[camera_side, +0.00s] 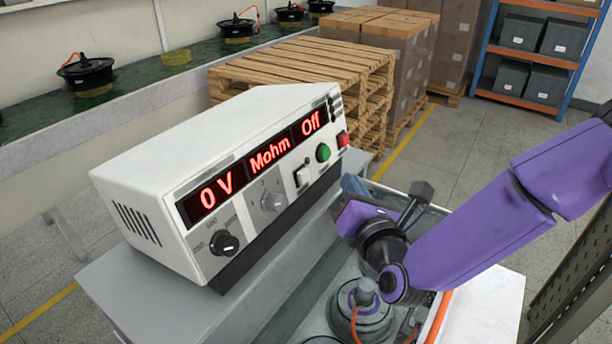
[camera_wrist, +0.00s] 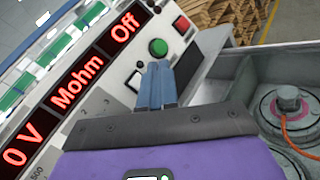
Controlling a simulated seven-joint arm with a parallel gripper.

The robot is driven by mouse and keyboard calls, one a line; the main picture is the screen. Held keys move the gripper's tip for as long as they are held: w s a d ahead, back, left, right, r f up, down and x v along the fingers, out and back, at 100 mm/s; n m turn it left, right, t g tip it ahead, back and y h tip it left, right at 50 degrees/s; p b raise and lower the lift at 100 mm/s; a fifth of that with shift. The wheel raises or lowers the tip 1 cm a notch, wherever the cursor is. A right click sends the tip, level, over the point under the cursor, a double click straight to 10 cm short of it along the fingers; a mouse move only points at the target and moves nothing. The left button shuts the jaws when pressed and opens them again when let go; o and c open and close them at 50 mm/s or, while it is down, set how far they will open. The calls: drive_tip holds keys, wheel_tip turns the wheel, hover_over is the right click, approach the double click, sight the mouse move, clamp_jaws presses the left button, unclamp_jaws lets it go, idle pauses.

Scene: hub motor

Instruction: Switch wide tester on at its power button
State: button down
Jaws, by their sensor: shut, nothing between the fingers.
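The wide tester (camera_side: 160,170) is a white box on a grey bench, its red display reading "0 V", "Mohm" and "Off". The wrist view shows the fingertips (camera_wrist: 158,66) together; contact with the panel cannot be told.
A hub motor (camera_side: 362,318) with an orange cable stands in a grey tray below my arm. Wooden pallets (camera_side: 300,72) and cartons stand behind.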

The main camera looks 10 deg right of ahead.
drive_tip(key=shift+w+a+f, duration=0.25)
drive_tip(key=shift+w+a, duration=0.4)
drive_tip(key=shift+w+a+f, duration=0.25)
drive_tip(key=shift+w+a, duration=0.45)
drive_tip(key=shift+w+a+f, duration=0.25)
drive_tip(key=shift+w+a, duration=0.4)
drive_tip(key=shift+w+a, duration=0.1)
idle(0.6)
drive_tip(key=shift+w+a+f, duration=0.1)
drive_tip(key=shift+w+a, duration=0.1)
drive_tip(key=shift+w+a+f, duration=0.1)
drive_tip(key=shift+w+a, duration=0.2)
idle(1.0)
drive_tip(key=shift+s, duration=0.1)
drive_tip(key=shift+s+d+r, duration=0.25)
drive_tip(key=shift+s+d, duration=0.25)
drive_tip(key=shift+d, duration=0.1)
idle(0.3)
drive_tip(key=shift+s+d+r, duration=0.3)
drive_tip(key=shift+s+d, duration=0.6)
drive_tip(key=shift+s+d+r, duration=0.25)
drive_tip(key=shift+s+d, duration=0.6)
